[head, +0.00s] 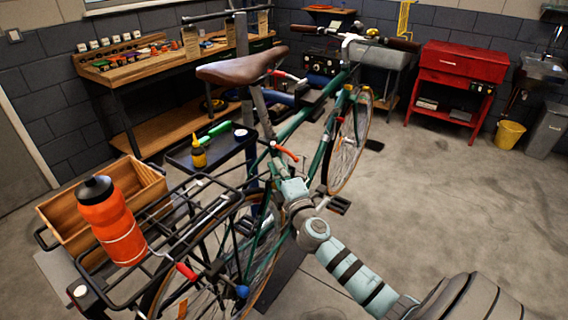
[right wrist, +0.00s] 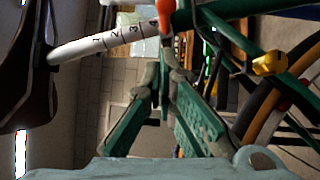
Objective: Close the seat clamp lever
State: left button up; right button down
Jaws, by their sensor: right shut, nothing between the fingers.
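The seat clamp lever (head: 286,153) is orange-red and sticks out to the right from the bike's seat clamp, below the brown saddle (head: 243,68). It also shows in the right wrist view (right wrist: 165,8) at the top edge, just beyond my fingertips, partly cut off. My right gripper (head: 280,172) is just below the lever in the head view. In the right wrist view its green-padded fingers (right wrist: 165,76) are shut with nothing between them. I cannot tell whether the fingertips touch the lever. The silver seat post (right wrist: 105,42) carries number marks. My left gripper is not in view.
The green bike frame (head: 300,122) stands close around my right gripper. A rear rack (head: 135,292) holds an orange bottle (head: 110,222) beside a wooden crate (head: 148,178). A small tool tray (head: 180,160) stands behind the bike. The floor at right is clear.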

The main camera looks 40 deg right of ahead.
jog(key=shift+s+d, duration=0.15)
jog(key=shift+d, duration=0.85)
jog(key=shift+r, duration=0.1)
